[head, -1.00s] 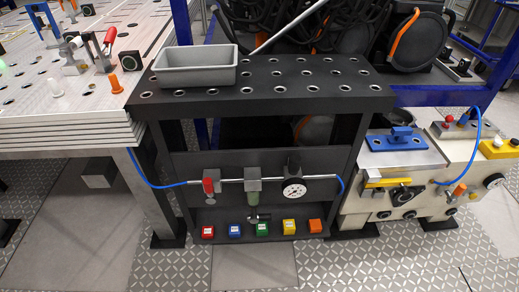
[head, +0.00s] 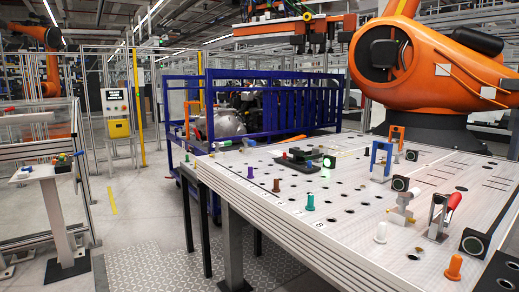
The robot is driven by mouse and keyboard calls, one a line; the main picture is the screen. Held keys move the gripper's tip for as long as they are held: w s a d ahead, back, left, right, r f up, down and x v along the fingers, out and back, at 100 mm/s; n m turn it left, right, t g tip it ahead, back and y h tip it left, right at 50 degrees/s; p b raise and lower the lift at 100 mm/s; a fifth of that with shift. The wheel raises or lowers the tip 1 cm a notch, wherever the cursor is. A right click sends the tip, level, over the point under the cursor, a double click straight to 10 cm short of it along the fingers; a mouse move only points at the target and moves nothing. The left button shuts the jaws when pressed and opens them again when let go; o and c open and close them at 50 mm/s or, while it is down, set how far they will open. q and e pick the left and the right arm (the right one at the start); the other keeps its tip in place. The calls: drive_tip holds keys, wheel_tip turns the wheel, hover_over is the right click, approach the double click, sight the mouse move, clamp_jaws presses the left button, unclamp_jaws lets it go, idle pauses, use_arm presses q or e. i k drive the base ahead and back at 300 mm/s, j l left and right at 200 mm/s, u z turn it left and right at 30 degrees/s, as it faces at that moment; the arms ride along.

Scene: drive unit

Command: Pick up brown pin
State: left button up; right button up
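A small brown pin (head: 276,185) stands upright near the left edge of the perforated metal table (head: 340,222). A white pin (head: 380,232) and an orange pin (head: 454,267) stand further right and nearer. Neither of my grippers shows in the head view.
Clamps, including one with a red handle (head: 453,202), and blue and orange brackets stand on the table's right part. A large orange robot arm (head: 425,62) is behind. A blue cart (head: 270,105) stands beyond the table.

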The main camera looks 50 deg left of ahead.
sight(277, 189)
drive_tip(key=i+j+u, duration=0.1)
drive_tip(key=j, duration=0.35)
drive_tip(key=i+j+u, duration=0.1)
drive_tip(key=i+j, duration=0.15)
drive_tip(key=j, duration=0.2)
drive_tip(key=i+j, duration=0.15)
drive_tip(key=j, duration=0.25)
drive_tip(key=i+j+u, duration=0.15)
drive_tip(key=j, duration=0.3)
drive_tip(key=i+j+u, duration=0.1)
drive_tip(key=i+j, duration=0.15)
drive_tip(key=j, duration=0.15)
drive_tip(key=i+j+u, duration=0.1)
drive_tip(key=i+j, duration=0.15)
drive_tip(key=j, duration=0.15)
